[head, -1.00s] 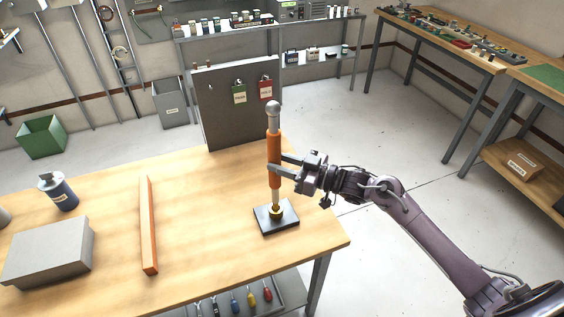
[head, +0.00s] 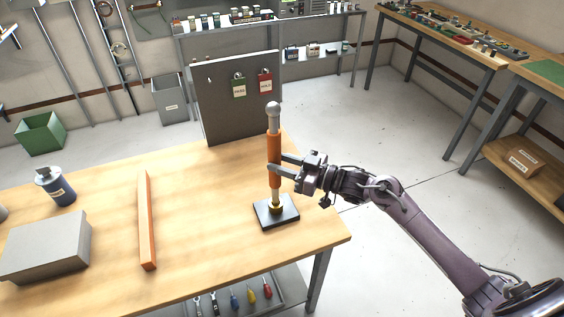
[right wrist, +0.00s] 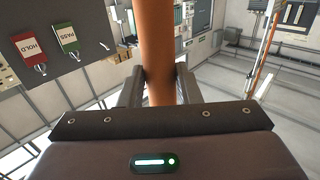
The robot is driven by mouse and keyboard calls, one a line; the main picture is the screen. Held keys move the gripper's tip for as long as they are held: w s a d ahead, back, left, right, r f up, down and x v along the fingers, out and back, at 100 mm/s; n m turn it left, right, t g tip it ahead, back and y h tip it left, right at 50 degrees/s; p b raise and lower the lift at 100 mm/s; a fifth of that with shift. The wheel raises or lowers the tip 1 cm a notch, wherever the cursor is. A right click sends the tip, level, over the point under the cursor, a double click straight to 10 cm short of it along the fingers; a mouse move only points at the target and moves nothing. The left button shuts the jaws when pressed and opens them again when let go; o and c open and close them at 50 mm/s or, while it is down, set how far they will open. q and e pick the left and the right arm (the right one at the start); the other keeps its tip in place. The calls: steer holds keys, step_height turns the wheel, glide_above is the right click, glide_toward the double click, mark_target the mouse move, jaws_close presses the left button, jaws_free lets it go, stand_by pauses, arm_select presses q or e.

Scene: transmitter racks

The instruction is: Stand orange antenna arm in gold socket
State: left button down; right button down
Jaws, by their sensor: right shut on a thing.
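The orange antenna arm (head: 274,148) stands upright in the head view, with a silver ball at its top and a pale lower end. Its lower end meets the gold socket (head: 275,208) on a dark square base (head: 262,217) near the table's right edge. How deep the end sits inside the socket is hidden. My right gripper (head: 275,168) is shut on the orange part from the right side. In the right wrist view the orange shaft (right wrist: 157,45) stands between the two fingers. My left gripper is not in view.
An orange-edged bar (head: 147,220), a grey block (head: 47,247) and a dark blue bottle (head: 56,187) are on the left of the table (head: 200,215). A grey panel with green and red tags (head: 222,115) stands behind. The tabletop between bar and socket is clear.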

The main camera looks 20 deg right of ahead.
steer(key=shift+f+b, duration=0.3)
steer(key=shift+f, duration=0.1)
steer(key=c, duration=1)
jaws_free()
steer(key=shift+o, duration=0.2)
steer(key=shift+f, duration=0.1)
steer(key=b+v, duration=0.2)
steer(key=v, duration=0.5)
steer(key=shift+s+d, duration=0.25)
